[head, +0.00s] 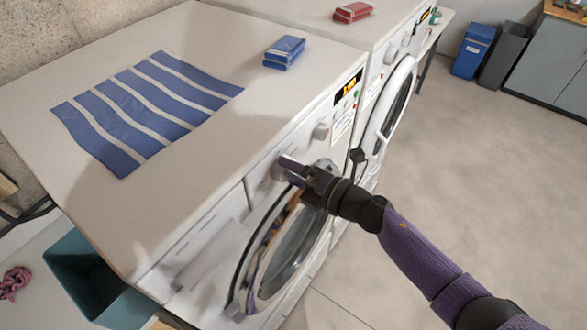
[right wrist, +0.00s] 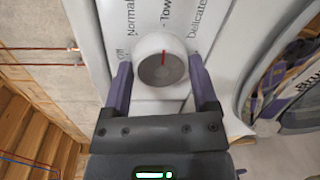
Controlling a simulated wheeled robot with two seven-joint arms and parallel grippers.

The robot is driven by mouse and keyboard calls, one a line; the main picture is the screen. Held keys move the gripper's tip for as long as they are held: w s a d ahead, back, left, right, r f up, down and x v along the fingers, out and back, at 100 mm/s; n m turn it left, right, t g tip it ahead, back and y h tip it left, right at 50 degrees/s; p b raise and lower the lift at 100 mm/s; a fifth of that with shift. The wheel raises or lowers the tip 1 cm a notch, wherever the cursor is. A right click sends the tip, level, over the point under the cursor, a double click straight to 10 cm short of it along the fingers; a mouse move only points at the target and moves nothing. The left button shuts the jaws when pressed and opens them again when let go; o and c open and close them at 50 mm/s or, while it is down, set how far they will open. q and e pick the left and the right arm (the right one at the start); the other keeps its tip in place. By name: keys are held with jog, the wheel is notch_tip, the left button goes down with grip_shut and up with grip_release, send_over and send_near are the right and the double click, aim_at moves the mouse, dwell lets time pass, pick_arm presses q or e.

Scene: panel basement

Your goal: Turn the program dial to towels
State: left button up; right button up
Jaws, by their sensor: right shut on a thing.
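The program dial (right wrist: 155,70) is a round white knob with a grey face and a red pointer line. In the right wrist view the pointer points up, roughly toward the partly visible "Tow" label (right wrist: 166,22). "Normal" is printed to its left and "Delicates" to its right. My right gripper (right wrist: 161,78) is shut on the dial, one purple finger on each side. In the head view the right gripper (head: 288,166) reaches the front panel of the nearer washer (head: 190,195) and partly hides the dial. My left gripper is in neither view.
A second knob (head: 320,131) sits farther along the panel. The round door (head: 285,245) is below my gripper. A striped blue cloth (head: 145,108) and a blue pack (head: 284,52) lie on top. The floor at right is clear.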

jog(key=shift+m, duration=0.3)
dwell(0.4)
jog(key=o, duration=1.1)
jog(key=b+v, duration=0.1)
jog(key=v, duration=0.9)
